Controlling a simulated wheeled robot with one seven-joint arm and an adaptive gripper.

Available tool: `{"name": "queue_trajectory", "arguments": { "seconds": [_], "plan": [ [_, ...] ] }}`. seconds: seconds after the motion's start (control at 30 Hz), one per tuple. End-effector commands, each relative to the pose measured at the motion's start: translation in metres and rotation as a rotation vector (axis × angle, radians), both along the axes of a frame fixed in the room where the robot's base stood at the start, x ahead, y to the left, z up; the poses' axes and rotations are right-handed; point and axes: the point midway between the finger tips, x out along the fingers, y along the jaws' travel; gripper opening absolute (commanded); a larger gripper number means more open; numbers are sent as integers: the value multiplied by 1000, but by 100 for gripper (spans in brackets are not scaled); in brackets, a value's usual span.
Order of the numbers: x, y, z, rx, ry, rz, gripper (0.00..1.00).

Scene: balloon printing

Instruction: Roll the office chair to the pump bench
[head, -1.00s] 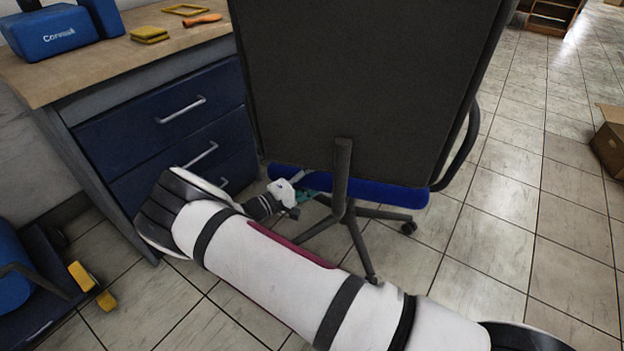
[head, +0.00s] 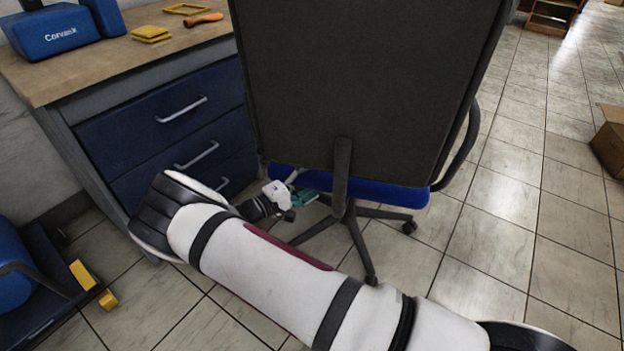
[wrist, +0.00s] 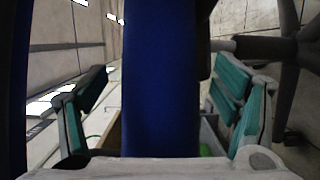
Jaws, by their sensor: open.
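The office chair (head: 365,80) stands with its dark backrest toward me, close to the right side of the bench. Its blue seat (head: 385,192) shows below the backrest, above a dark wheeled base. My gripper (head: 300,194) is at the left edge of the seat in the head view. In the wrist view the open teal-padded fingers of my gripper (wrist: 160,115) lie on either side of a blue band, which looks like the seat's edge (wrist: 160,80). I cannot tell whether either finger touches it. The bench (head: 110,60) has a wooden top and blue drawers.
A blue Corvask case (head: 55,36), yellow pieces (head: 151,34) and an orange-handled tool (head: 196,20) lie on the bench top. A cardboard box (head: 610,143) is at the right. A blue cylinder (head: 12,265) stands at lower left.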

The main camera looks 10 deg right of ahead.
Motion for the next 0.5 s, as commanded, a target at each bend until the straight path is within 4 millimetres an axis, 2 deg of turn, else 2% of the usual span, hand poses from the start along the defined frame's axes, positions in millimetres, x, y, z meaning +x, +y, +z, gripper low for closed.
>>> {"name": "queue_trajectory", "arguments": {
  "seconds": [0.3,0.5],
  "plan": [
    [-29,58,0,4,0,4,82],
    [-43,86,0,4,0,3,82]
  ]
}}
